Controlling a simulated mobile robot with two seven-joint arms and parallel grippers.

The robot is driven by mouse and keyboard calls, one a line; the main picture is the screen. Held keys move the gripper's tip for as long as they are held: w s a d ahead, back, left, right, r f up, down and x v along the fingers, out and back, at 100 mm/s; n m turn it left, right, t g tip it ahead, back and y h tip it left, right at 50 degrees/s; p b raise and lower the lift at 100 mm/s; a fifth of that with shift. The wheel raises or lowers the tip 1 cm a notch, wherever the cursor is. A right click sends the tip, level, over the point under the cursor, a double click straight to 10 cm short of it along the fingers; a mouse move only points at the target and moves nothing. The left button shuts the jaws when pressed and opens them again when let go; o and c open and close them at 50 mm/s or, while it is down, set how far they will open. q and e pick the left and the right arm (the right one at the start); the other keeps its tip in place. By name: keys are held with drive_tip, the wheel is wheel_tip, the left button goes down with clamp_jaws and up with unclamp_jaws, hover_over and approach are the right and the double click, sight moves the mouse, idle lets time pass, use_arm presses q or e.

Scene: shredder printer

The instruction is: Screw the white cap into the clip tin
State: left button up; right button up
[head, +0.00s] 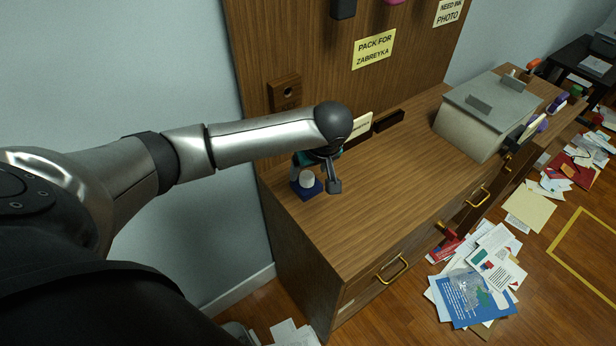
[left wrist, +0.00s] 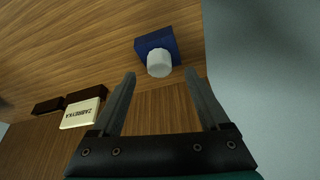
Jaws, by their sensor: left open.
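The white cap (head: 307,179) is a short white cylinder at the near left end of the wooden desk. It sits on or against a small dark blue block (head: 309,193), which looks like the clip tin. In the left wrist view the cap (left wrist: 159,64) stands out from the blue block (left wrist: 150,41). I cannot tell whether it is seated in it. My left gripper (head: 325,184) is low over the desk beside them. In its wrist view the open, empty fingers (left wrist: 160,76) point at the cap, which shows between and beyond the tips. My right gripper is not in view.
A cream name plate (head: 361,126) and dark holders (head: 389,121) stand along the desk's back panel. A grey-lidded box (head: 484,110) stands farther right. The desk top (head: 390,170) between is clear. Loose papers (head: 480,275) lie on the floor by the drawers.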

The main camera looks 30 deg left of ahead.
sight(306, 176)
use_arm(q)
drive_tip(key=shift+b+x, duration=0.35)
drive_tip(key=shift+x, duration=1.3)
clamp_jaws()
idle(1.0)
drive_tip(key=shift+s+r+m+t+h+p, duration=0.15)
drive_tip(key=shift+m+t+h+p, duration=0.2)
drive_tip(key=shift+m+p, duration=0.9)
drive_tip(key=m+h+p, duration=0.1)
drive_tip(key=m+p, duration=0.1)
drive_tip(key=m, duration=0.1)
drive_tip(key=shift+a+t, duration=0.15)
drive_tip(key=shift+t, duration=0.2)
drive_tip(key=shift+m+h+p, duration=0.35)
drive_tip(key=shift+m+h, duration=0.1)
drive_tip(key=shift+m, duration=0.8)
